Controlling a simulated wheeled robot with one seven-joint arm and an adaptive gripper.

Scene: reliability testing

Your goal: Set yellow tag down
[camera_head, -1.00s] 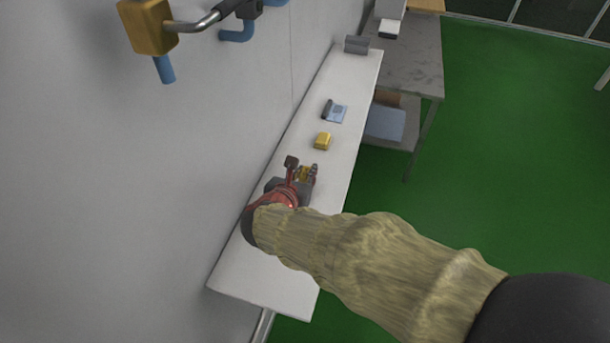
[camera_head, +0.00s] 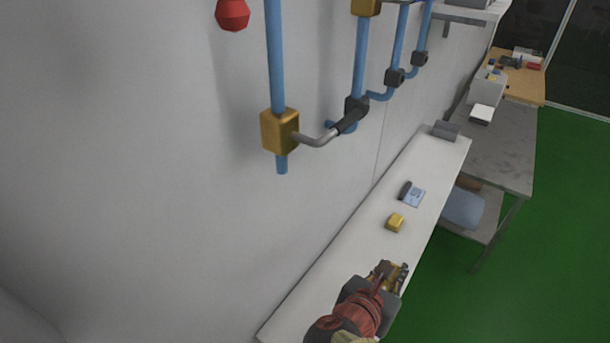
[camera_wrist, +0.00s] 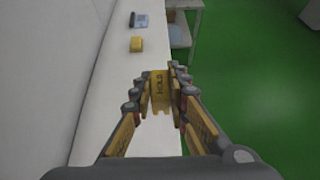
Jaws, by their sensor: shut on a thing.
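A yellow tag with dark lettering that looks like "HOLD" (camera_wrist: 160,88) is between the fingertips of my gripper (camera_wrist: 160,92) in the wrist view. The gripper is shut on it. In the head view my gripper (camera_head: 390,274) is over the near part of the white shelf (camera_head: 345,255), and the tag is hard to make out there. The wrist view shows the tag above the shelf; I cannot tell how high. A separate yellow block (camera_head: 395,222) lies on the shelf beyond the gripper, and it also shows in the wrist view (camera_wrist: 136,44).
A blue-and-dark item (camera_head: 412,194) and a grey holder (camera_head: 446,130) are farther along the shelf. Blue pipes with a yellow valve body (camera_head: 280,131) and a lever are on the wall at left. A grey table (camera_head: 500,150) stands beyond.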

